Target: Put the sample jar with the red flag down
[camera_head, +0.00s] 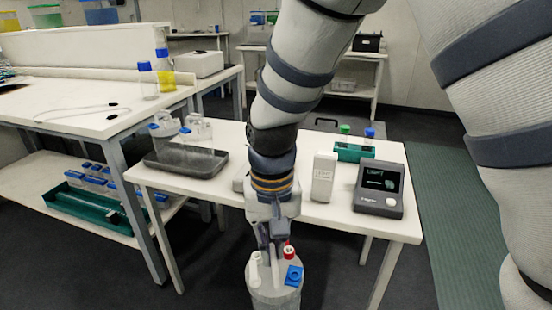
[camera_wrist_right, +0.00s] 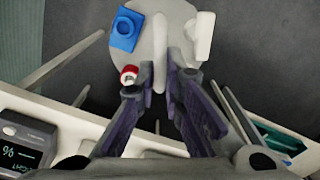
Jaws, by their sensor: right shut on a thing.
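The sample jar (camera_head: 275,297) is a pale grey, wide round vessel at the bottom centre of the head view. Its lid (camera_wrist_right: 150,20) carries a raised bar handle (camera_wrist_right: 160,50), a red-and-white part (camera_wrist_right: 129,75), a blue square fitting (camera_wrist_right: 125,28) and a white fitting (camera_wrist_right: 201,36). I cannot make out a separate flag; the red part also shows in the head view (camera_head: 289,251). My right gripper (camera_head: 274,246) points down and is shut on the jar at the lid's handle. The jar hangs in front of the table's near edge. My left gripper is not in view.
The white table (camera_head: 225,190) bears a dark tray (camera_head: 185,160), a white upright box (camera_head: 323,177), a display device (camera_head: 379,188) and a green rack (camera_head: 353,152). A white bench (camera_head: 110,120) stands left, with a green crate (camera_head: 95,207) below.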

